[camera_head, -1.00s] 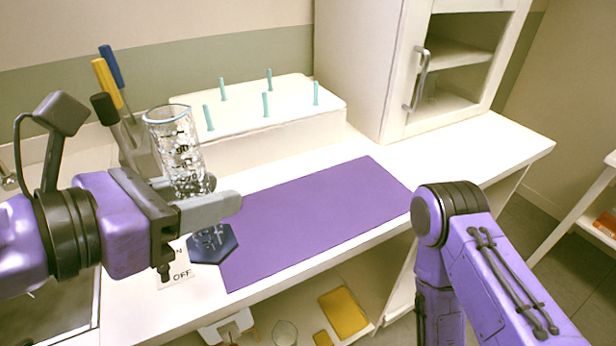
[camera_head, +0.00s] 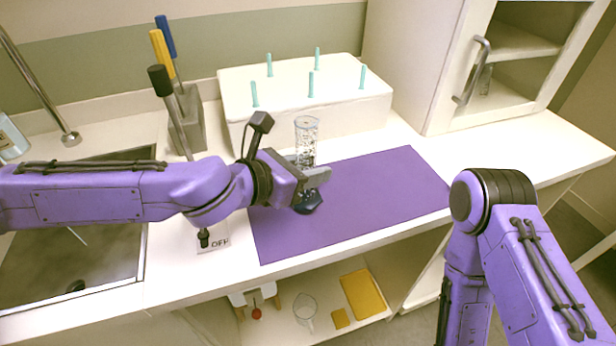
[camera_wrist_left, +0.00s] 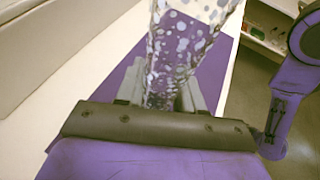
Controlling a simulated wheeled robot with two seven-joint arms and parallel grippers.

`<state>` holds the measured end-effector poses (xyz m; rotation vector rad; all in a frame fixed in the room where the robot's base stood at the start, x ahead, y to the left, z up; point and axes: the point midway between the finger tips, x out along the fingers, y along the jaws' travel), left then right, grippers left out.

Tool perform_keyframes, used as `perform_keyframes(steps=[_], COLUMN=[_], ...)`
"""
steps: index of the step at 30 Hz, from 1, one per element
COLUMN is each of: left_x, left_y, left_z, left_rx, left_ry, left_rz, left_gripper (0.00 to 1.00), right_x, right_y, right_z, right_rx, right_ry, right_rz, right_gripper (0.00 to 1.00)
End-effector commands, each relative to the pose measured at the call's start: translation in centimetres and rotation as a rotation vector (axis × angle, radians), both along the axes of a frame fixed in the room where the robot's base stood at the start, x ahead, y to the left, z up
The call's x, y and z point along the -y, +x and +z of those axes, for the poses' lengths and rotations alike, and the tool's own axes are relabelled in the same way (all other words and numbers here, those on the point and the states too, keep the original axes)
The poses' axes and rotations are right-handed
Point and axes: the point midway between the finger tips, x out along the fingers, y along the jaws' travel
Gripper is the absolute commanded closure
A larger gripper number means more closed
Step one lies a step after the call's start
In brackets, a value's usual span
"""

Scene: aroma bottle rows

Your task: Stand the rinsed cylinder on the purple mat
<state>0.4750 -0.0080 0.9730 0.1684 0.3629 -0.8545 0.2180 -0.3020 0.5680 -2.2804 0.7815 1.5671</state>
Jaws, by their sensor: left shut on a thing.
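The clear glass cylinder (camera_head: 306,146), with water drops on it and a dark blue foot, is upright in the head view. My left gripper (camera_head: 308,178) is shut on its lower part, and its fingers hide some of the glass. The cylinder's foot shows over the left part of the purple mat (camera_head: 385,195); I cannot tell whether it touches the mat. In the left wrist view the wet glass (camera_wrist_left: 182,45) stands between the fingers of the left gripper (camera_wrist_left: 165,88). My right arm shows at the right, but its gripper is out of view.
A white rack with teal pegs (camera_head: 300,105) stands behind the mat. A grey holder with colored-handled tools (camera_head: 187,128) and a sink (camera_head: 75,265) are to the left. A white cabinet (camera_head: 420,60) stands at the back right. The mat's right part is clear.

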Motion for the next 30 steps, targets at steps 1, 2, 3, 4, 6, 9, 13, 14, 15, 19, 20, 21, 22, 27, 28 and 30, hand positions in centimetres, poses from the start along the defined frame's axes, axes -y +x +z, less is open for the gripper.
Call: perform_keyframes(steps=[1, 2, 3, 4, 6, 9, 13, 14, 15, 19, 20, 21, 22, 27, 28, 30], left_x=[0.0, 0.0, 0.0, 0.0, -0.1, -0.1, -0.1, -0.1, -0.1, -0.1, -0.1, -0.1, 0.0, 0.0, -0.2, -0.7], left_y=[0.0, 0.0, 0.0, 0.0, 0.0, 0.0, 0.0, 0.0, 0.0, 0.0, 0.0, 0.0, 0.0, 0.0, -0.1, -0.4], left_z=[-1.1, -1.3, -1.4, -1.5, -1.3, -1.3, -1.8, -1.8, -1.7, -1.7, -1.7, -1.7, -1.7, -0.9, -0.7, 0.1], left_rx=[-0.002, -0.001, 0.000, 0.002, 0.002, 0.002, 0.002, 0.002, 0.002, 0.001, 0.001, 0.001, 0.001, 0.002, 0.001, 0.000], left_ry=[0.000, -0.001, -0.001, -0.001, -0.001, -0.001, -0.001, -0.001, -0.001, -0.001, -0.001, -0.001, -0.001, -0.001, 0.000, -0.001], left_rz=[0.001, 0.000, 0.001, 0.001, 0.002, 0.002, 0.002, 0.002, 0.002, 0.001, 0.001, 0.001, 0.001, 0.001, -0.001, -0.012], left_gripper=[0.94, 0.94, 0.94, 0.94, 0.94, 0.94, 0.94, 0.94, 0.53, 0.37, 0.37, 0.37, 0.37, 0.37, 0.37, 0.37], right_x=[0.0, 0.0, 0.0, 0.0, 0.0, 0.0, 0.0, 0.0, 0.0, 0.0, 0.0, 0.0, 0.0, 0.0, 0.0, 0.0], right_y=[0.0, 0.0, 0.0, 0.0, 0.0, 0.0, 0.0, 0.0, 0.0, 0.0, 0.0, 0.0, 0.0, 0.0, 0.0, 0.0], right_z=[-0.6, -0.6, -0.6, -0.6, -0.5, -0.5, -0.9, -1.0, -0.8, -0.8, -0.8, -0.8, -0.8, -0.1, 0.2, 1.4], right_rx=[0.000, 0.000, 0.000, 0.000, 0.000, 0.000, 0.000, 0.000, 0.000, 0.000, 0.000, 0.000, 0.000, 0.000, 0.000, 0.000], right_ry=[0.000, 0.000, 0.000, 0.000, 0.000, 0.000, 0.000, 0.000, 0.000, 0.000, 0.000, 0.000, 0.000, 0.000, 0.000, 0.000], right_rz=[0.000, 0.000, 0.000, 0.000, 0.000, 0.000, 0.000, 0.000, 0.000, 0.000, 0.000, 0.000, 0.000, 0.000, 0.000, 0.000], right_gripper=[0.33, 0.33, 0.33, 0.33, 0.33, 0.33, 0.33, 0.33, 0.33, 0.33, 0.33, 0.33, 0.33, 0.33, 0.33, 0.33])
